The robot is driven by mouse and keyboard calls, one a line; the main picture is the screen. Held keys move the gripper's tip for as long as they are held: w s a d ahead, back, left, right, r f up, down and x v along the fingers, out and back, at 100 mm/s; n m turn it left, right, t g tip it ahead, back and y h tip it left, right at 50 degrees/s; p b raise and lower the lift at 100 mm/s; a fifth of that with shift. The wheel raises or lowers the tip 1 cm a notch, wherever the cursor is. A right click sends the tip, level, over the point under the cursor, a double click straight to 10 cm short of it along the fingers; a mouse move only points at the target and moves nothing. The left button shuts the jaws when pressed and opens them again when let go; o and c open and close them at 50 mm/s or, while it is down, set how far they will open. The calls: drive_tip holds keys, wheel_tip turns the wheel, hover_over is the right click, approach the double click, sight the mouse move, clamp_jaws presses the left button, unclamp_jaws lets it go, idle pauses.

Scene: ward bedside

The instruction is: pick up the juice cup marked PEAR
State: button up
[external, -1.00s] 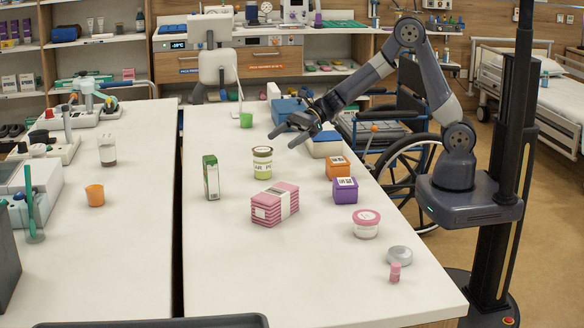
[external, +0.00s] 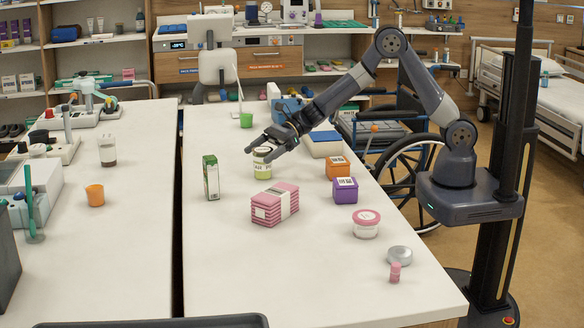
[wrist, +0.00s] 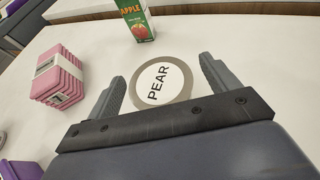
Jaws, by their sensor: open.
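The juice cup marked PEAR (wrist: 162,84) shows its round lid with a white label in the wrist view. In the external view the cup (external: 262,168) stands upright on the table, its upper part partly hidden by my gripper. My gripper (external: 262,146) is open above the cup. In the wrist view the fingers of my gripper (wrist: 161,78) lie on either side of the lid, with nothing held. I cannot tell whether the fingertips are below the lid's rim.
A green APPLE carton (external: 211,177) stands left of the cup. A pink banded stack (external: 275,203) lies in front. Orange (external: 338,167) and purple (external: 345,190) boxes stand to the right. The table (external: 225,265) is clear at front left.

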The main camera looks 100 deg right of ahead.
drive_tip(key=c, duration=1.2)
